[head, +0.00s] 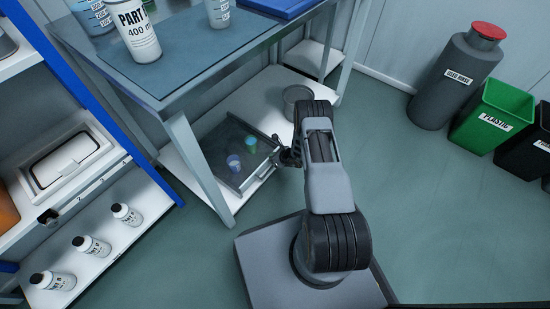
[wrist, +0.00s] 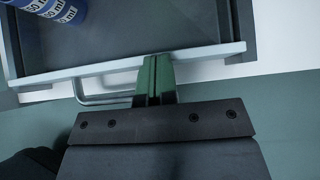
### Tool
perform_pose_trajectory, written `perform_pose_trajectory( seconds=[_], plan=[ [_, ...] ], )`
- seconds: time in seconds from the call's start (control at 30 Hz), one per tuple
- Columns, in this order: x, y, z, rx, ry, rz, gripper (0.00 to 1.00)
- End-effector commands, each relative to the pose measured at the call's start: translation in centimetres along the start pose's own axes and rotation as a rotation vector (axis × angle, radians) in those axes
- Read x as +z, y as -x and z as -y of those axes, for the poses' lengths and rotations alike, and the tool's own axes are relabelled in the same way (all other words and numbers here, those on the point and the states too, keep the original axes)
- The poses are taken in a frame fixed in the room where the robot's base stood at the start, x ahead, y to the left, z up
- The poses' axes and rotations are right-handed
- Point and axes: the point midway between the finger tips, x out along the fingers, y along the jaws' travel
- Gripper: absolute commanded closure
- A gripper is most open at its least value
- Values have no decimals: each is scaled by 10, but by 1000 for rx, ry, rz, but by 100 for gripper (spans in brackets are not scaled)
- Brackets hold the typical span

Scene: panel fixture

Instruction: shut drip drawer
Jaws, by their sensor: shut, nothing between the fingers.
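The drip drawer (head: 238,178) is a dark grey tray on the low white shelf under the bench, and it stands pulled out. Small cups (head: 234,163), one bluish and one green, stand in it. In the wrist view the drawer's pale front edge (wrist: 205,54) runs across the picture, with a bar handle (wrist: 95,99) below it. In the head view my gripper (head: 279,146) is small and dark beside the drawer front.
The bench leg (head: 200,165) stands left of the drawer. A round grey container (head: 297,99) sits on the low shelf behind my arm. A rack with several white bottles (head: 92,246) is at left. Bins (head: 490,115) stand at right. The floor between is clear.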

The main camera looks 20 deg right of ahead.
Motion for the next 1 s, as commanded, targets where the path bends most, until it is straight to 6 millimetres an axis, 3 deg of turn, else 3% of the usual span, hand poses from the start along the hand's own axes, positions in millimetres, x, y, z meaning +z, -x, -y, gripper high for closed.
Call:
perform_pose_trajectory(
  seconds=[0.23, 0.43, 0.7, 1.0],
  plan=[
    [-4, 5, 1, 1, 0, 0, 100],
    [-21, 24, 3, 4, 1, -1, 100],
    [-17, 83, 5, 1, 0, 0, 100],
    [-20, 117, 5, 2, 1, 0, 100]
  ],
)
